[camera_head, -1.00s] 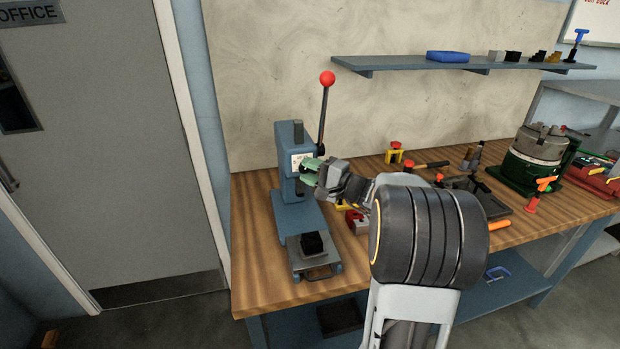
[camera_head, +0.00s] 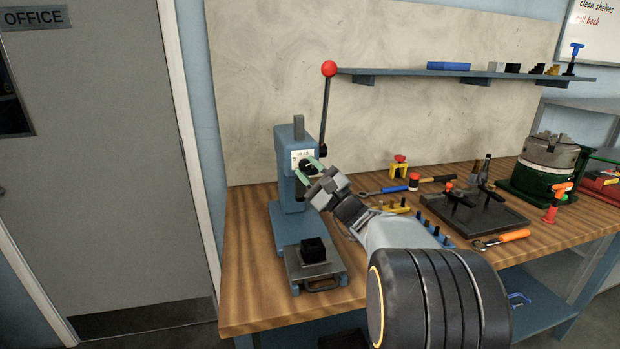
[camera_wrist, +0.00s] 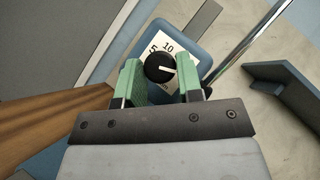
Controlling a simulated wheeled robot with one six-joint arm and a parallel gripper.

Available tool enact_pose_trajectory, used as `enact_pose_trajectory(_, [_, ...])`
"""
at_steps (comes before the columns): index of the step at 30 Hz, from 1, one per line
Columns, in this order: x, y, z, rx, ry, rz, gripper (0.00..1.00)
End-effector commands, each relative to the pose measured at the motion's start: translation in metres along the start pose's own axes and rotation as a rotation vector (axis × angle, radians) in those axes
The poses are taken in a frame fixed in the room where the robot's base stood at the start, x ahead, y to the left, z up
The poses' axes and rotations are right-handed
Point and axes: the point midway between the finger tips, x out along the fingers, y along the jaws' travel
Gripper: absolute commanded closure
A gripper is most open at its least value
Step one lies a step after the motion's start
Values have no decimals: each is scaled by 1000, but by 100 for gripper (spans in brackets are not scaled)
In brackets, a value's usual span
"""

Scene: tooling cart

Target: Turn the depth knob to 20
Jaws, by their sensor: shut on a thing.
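The depth knob (camera_wrist: 159,68) is a black round knob on a white dial plate (camera_wrist: 176,47) on the front of the blue press (camera_head: 289,176). In the wrist view the knob sits between the green fingers of my gripper (camera_wrist: 160,84), which is shut on it. Its white pointer line points to the right in that view. The 5 and 10 marks show at the upper left and top; the mark by the pointer cannot be read. In the head view the knob (camera_head: 306,168) shows between the fingertips of my gripper (camera_head: 309,171).
The press lever with a red ball (camera_head: 329,69) rises right of the press head. A black block (camera_head: 313,250) sits on the press base below. Wrenches, a yellow holder and a fixture plate (camera_head: 486,212) lie to the right on the wooden bench. A shelf (camera_head: 500,76) hangs behind.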

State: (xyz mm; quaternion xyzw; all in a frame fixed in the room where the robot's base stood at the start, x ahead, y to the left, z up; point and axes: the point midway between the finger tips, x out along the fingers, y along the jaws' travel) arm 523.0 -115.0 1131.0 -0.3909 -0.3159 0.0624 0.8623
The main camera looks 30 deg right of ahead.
Motion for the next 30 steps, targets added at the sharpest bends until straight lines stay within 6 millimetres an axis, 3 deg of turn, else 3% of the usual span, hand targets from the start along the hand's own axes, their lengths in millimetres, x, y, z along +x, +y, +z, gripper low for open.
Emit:
enact_pose_trajectory(16, [0,1,0,19,2,-17,90])
enact_pose_trajectory(17, [0,1,0,19,2,-17,65])
enact_pose_trajectory(18, [0,1,0,19,2,-17,62])
enact_pose_trajectory(24, [0,0,0,18,1,-17,42])
enact_pose_trajectory(30, [0,0,0,18,1,-17,42])
